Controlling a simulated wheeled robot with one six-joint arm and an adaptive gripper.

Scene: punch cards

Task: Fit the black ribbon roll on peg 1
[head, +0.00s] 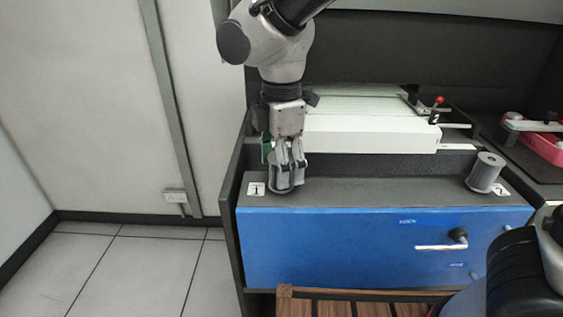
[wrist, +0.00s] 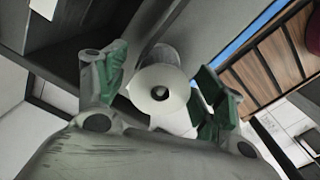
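A dark grey roll (wrist: 160,92) with a pale end face and a small centre hole shows between my fingers in the wrist view. In the head view it stands on the grey ledge by the left label marked 1 (head: 256,189), mostly hidden by my fingers. My gripper (head: 287,170) points down around its upper part. Its green-padded fingers are spread on either side of the roll, apparently not clamped on it. Whether a peg is inside the roll is too small to tell. A second grey roll (head: 485,173) stands tilted at the ledge's right end, by the other label (head: 500,189).
The grey ledge (head: 375,191) between the rolls is clear. Behind it is a pale machine cover (head: 370,134) with a red-knobbed lever (head: 436,107). A blue front panel (head: 340,245) with a handle is below. A slatted wooden surface (head: 365,305) lies in front.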

